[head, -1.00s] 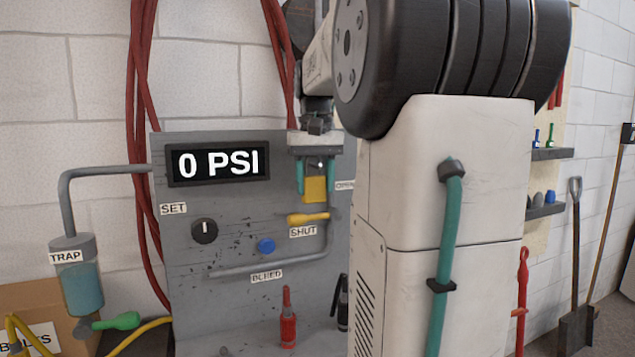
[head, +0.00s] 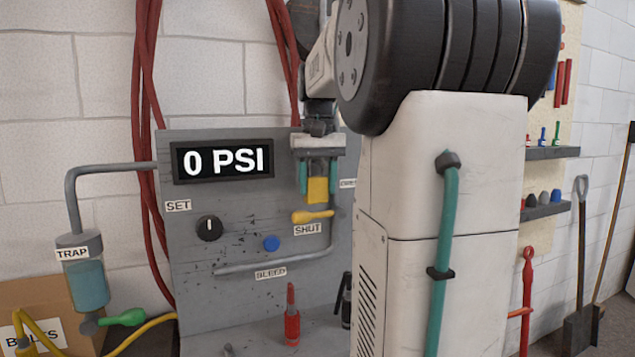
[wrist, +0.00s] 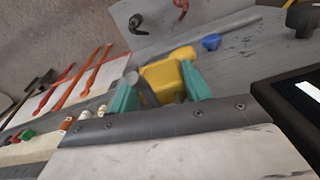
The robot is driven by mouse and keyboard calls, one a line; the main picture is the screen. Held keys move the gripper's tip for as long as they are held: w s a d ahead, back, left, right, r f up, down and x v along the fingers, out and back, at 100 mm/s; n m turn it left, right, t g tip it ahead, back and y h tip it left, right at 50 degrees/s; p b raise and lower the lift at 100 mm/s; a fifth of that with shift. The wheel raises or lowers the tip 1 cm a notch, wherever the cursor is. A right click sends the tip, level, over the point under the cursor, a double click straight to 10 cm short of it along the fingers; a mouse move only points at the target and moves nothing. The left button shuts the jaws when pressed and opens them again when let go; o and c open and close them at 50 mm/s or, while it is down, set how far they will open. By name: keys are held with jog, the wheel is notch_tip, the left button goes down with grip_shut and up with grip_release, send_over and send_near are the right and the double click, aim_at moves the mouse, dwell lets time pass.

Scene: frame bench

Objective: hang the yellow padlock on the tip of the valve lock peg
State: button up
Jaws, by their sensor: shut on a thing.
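The yellow padlock (head: 317,190) hangs between the teal fingers of my gripper (head: 318,184), body down, in front of the grey panel's upper right. My gripper is shut on it; its grey shackle shows just above the body in the head view. In the wrist view the padlock (wrist: 162,82) sits between the two fingers (wrist: 160,90). The yellow valve handle (head: 312,216) lies just below the padlock, above the SHUT label. A round grey end (wrist: 132,77) shows beside the padlock in the wrist view; I cannot tell if it is the lock peg. Whether shackle and peg touch is unclear.
The grey panel (head: 200,258) carries a 0 PSI display (head: 222,160), a black knob (head: 208,228), a blue button (head: 271,243) and a pipe. A red bottle-like tool (head: 291,318) stands on the ledge below. My own arm hides the panel's right side.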

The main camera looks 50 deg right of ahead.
aim_at(317, 162)
jog(key=o, duration=1.2)
jog(key=shift+r, duration=0.1)
notch_tip(317, 162, up, 8)
jog(key=shift+f, duration=0.2)
jog(key=s+a+f+n+t, duration=0.1)
jog(key=a+f+n, duration=0.15)
jog(key=a, duration=0.65)
jog(key=a+f+n, duration=0.1)
jog(key=a+f, duration=0.3)
jog(key=a, duration=0.4)
jog(key=s+a+f+n, duration=0.1)
jog(key=s+a+f, duration=0.3)
jog(key=f, duration=0.2)
jog(key=s+a+f+n, duration=0.2)
jog(key=s+a+f, duration=0.2)
jog(key=a+f, duration=0.1)
jog(key=s+a+f+n, duration=0.1)
jog(key=s+a+f, duration=0.3)
jog(key=f, duration=0.4)
jog(key=shift+s+a+n, duration=0.15)
jog(key=shift+a+n, duration=0.2)
